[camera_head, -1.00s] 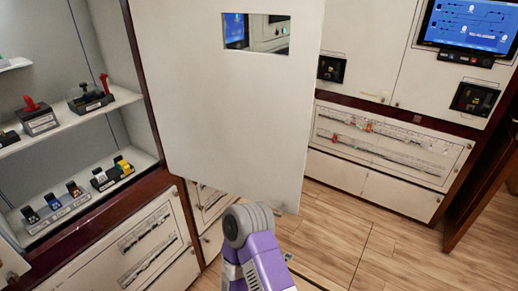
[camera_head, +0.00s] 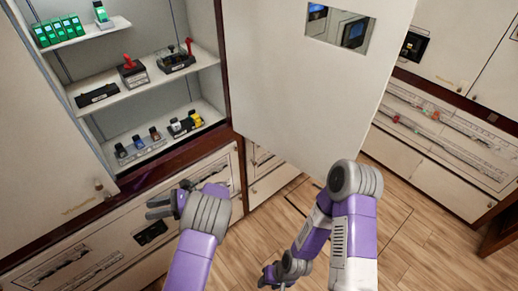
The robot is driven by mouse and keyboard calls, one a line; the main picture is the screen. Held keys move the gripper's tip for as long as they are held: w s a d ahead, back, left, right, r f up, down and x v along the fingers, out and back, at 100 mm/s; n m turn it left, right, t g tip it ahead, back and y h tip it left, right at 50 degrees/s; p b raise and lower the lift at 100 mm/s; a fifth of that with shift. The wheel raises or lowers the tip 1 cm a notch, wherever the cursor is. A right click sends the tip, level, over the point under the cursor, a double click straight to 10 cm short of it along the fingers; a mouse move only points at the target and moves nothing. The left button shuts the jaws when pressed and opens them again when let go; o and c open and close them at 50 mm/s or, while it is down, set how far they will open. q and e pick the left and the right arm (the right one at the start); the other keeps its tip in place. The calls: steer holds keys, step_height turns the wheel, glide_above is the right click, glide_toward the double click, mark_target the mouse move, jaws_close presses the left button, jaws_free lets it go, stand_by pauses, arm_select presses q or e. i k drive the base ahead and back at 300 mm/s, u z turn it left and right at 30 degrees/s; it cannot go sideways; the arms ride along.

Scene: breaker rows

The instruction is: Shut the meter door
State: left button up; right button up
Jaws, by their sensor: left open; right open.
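The meter door (camera_head: 293,95) is a large white panel with a rectangular window (camera_head: 337,27) near its top. It stands swung open beside the open cabinet, to the right of the shelves. My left gripper (camera_head: 158,206) is open and empty, in front of the lower cabinet panels and apart from the door. My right arm's elbow overlaps the door's lower right edge in the picture; I cannot tell if they touch. My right gripper (camera_head: 267,276) is low at the bottom edge, open, small and partly hard to make out.
The open cabinet has shelves (camera_head: 150,75) holding green modules (camera_head: 60,31), a red-handled switch (camera_head: 132,72) and several small breakers (camera_head: 154,134). A closed white panel (camera_head: 40,120) is at the left. More cabinets (camera_head: 450,135) stand at the right. The wooden floor (camera_head: 425,245) is clear.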

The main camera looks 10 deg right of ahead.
mark_target(312, 103)
steer(key=z, duration=2.4)
steer(key=i, duration=3.35)
steer(key=u, duration=3.5)
